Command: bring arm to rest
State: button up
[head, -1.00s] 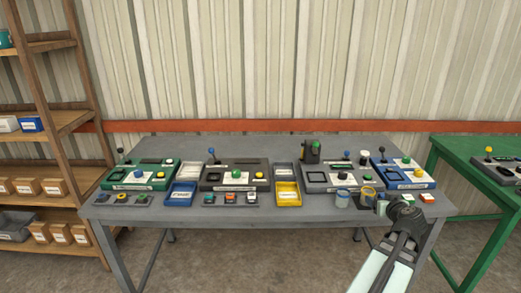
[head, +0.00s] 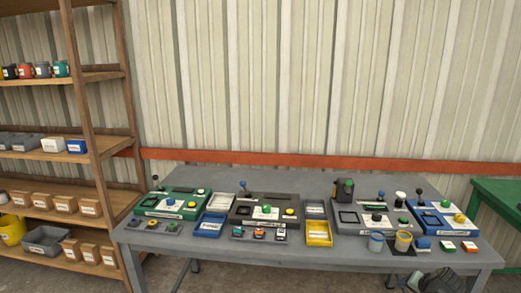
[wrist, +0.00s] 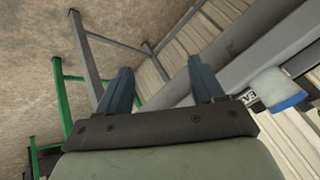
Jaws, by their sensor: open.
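My gripper (wrist: 162,82) is open in the wrist view, with its two blue-grey fingers apart and nothing between them. Beyond the fingers are the floor, metal legs and the ribbed wall, seen tilted. In the head view only a dark part of my arm shows at the bottom right, by the front edge of the grey table (head: 290,254); the fingers cannot be made out there.
A blue and white labelled object (wrist: 272,90) is close to the right of the fingers. A wooden shelf (head: 88,120) is left, a green table (head: 495,205) right.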

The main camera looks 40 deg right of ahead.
jog(key=w+a+f+n+g+y, duration=0.2)
jog(key=w+a+f, duration=0.3)
jog(key=a+f, duration=0.45)
jog(key=w+a+f+n+g+y, duration=0.25)
jog(key=w+a+f, duration=0.25)
jog(key=a+f, duration=0.5)
jog(key=w+a+f+n+g+y, duration=0.2)
jog(key=w+a+f, duration=0.3)
jog(key=a+f, duration=0.5)
jog(key=s+a+f+n+g, duration=0.2)
jog(key=a+f+n, duration=0.1)
jog(key=a, duration=0.7)
jog(key=s+a+f+n+g+h, duration=0.1)
jog(key=s+a+f+n, duration=0.1)
jog(key=a, duration=0.9)
jog(key=s+a+f+n+g, duration=0.2)
jog(key=a+f+n, duration=0.3)
jog(key=a, duration=0.5)
jog(key=shift+s+a+g, duration=0.15)
jog(key=shift+s+g, duration=0.1)
jog(key=shift+g, duration=0.1)
jog(key=shift+h, duration=0.25)
